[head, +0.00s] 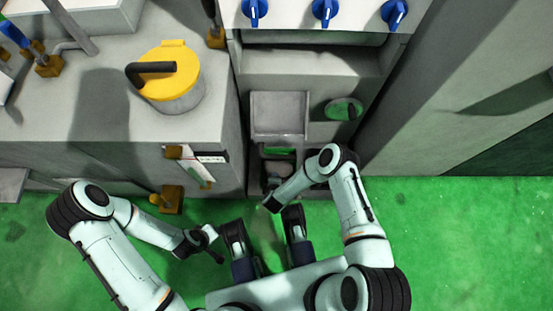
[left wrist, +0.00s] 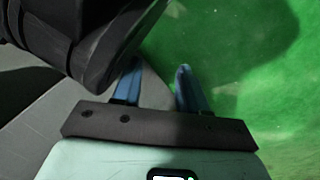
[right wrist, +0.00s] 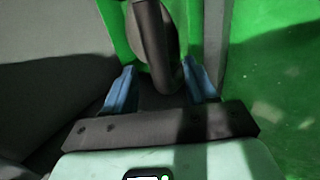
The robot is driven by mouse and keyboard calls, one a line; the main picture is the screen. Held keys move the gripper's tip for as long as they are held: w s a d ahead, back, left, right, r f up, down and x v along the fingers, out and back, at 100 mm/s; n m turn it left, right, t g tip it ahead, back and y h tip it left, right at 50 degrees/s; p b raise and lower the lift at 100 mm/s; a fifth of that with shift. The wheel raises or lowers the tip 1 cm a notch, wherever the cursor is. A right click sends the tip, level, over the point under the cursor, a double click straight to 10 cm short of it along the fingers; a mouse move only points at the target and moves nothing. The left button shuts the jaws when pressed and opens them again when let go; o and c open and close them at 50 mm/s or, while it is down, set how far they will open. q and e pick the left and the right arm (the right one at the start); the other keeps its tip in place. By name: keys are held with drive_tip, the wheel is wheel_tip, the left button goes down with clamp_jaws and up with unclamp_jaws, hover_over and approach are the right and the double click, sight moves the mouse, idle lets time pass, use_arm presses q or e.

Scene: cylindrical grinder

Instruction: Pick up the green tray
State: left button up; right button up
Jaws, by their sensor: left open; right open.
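The green tray (head: 280,152) shows as a small green patch inside the lower recess of the grey machine in the head view. My right forearm partly hides it. In the right wrist view the green tray (right wrist: 116,18) fills the top middle, with a dark curved handle (right wrist: 152,45) in front of it. My right gripper (right wrist: 163,70) is open, with the handle between its blue fingers. Whether they touch it is unclear. My left gripper (left wrist: 160,68) is open and empty, low over the green floor, well away from the tray.
A yellow-lidded container (head: 172,78) with a dark handle stands on the grey machine bed at the left. Blue knobs (head: 325,10) line the panel above the recess. A grey cabinet wall (head: 440,90) stands close on the right. The green floor (head: 460,240) is clear there.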

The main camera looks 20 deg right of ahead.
drive_tip(key=shift+w+d+f, duration=0.1)
drive_tip(key=shift+w+f, duration=0.2)
drive_tip(key=shift+f, duration=0.05)
clamp_jaws()
